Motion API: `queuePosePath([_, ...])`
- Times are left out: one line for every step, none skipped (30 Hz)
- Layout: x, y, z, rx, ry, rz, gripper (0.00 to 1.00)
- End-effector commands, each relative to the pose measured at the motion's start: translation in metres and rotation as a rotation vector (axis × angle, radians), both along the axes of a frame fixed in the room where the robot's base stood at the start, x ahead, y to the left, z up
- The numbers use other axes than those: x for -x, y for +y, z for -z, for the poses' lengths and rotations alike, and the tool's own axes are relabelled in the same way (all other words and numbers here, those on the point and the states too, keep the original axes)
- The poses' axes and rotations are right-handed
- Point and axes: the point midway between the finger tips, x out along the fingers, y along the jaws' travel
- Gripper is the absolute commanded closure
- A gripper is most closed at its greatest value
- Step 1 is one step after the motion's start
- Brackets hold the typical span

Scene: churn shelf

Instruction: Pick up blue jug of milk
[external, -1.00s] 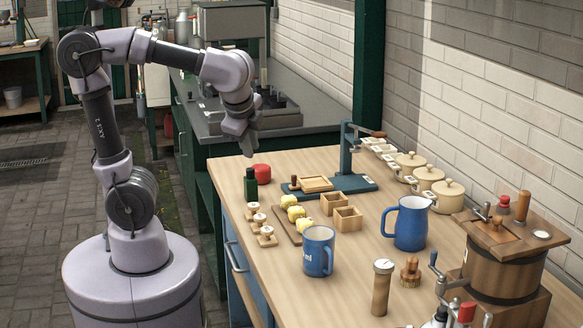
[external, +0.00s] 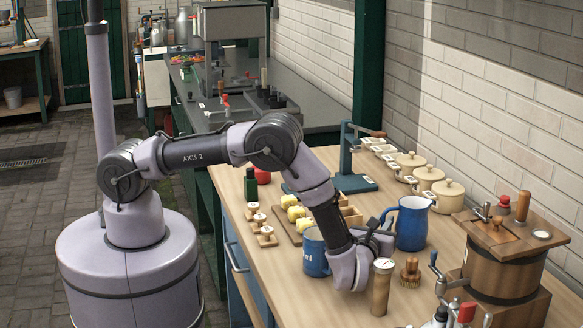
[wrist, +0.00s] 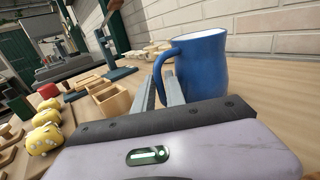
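The blue jug (external: 412,226), with a pale inside and a spout on the right, stands upright on the wooden worktop. Its handle faces left, towards my gripper (external: 385,228). In the wrist view the jug (wrist: 203,70) is just ahead, right of centre. The two grey fingers of my gripper (wrist: 161,82) are close together, one each side of the lower handle, and look shut on it. The contact itself is partly hidden by the fingers. A blue mug (external: 314,254) stands left of my wrist, partly hidden by my arm.
A wooden cylinder with a dial (external: 381,288) and a small brush (external: 410,272) stand close in front of my gripper. A wooden churn (external: 503,270) is to the right. Cream lidded pots (external: 446,194) line the wall. Yellow lumps (wrist: 43,138) and wooden boxes (wrist: 110,101) lie left.

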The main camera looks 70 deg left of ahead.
Motion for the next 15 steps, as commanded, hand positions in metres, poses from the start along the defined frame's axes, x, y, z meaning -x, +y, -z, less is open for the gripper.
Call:
queuePosePath([-0.007, 0.008, 0.003, 0.002, -0.002, -0.002, 0.85])
queuePosePath([-0.010, 0.012, 0.003, 0.001, 0.000, -0.003, 0.85])
queuePosePath([-0.015, 0.017, 0.002, 0.001, -0.001, -0.002, 0.85])
queuePosePath([-0.017, 0.019, 0.002, 0.001, -0.001, -0.002, 0.85])
queuePosePath([-0.019, 0.021, 0.001, 0.001, 0.000, -0.002, 0.85])
queuePosePath([-0.020, 0.023, 0.000, 0.001, 0.000, -0.001, 0.85])
queuePosePath([-0.021, 0.023, 0.000, 0.001, 0.000, 0.000, 0.85])
queuePosePath([-0.021, 0.023, 0.000, 0.001, 0.001, 0.000, 0.85])
queuePosePath([-0.021, 0.023, -0.001, 0.001, 0.001, 0.000, 0.85])
queuePosePath([-0.021, 0.023, -0.001, 0.001, 0.001, 0.000, 0.85])
queuePosePath([-0.021, 0.023, -0.001, 0.001, 0.001, 0.000, 0.85])
queuePosePath([-0.021, 0.023, -0.001, 0.001, 0.001, 0.000, 0.87])
queuePosePath([-0.021, 0.023, -0.001, 0.001, 0.001, 0.000, 0.93])
queuePosePath([-0.021, 0.023, -0.001, 0.001, 0.001, 0.000, 0.98])
queuePosePath([-0.021, 0.023, -0.001, 0.001, 0.001, 0.000, 1.00])
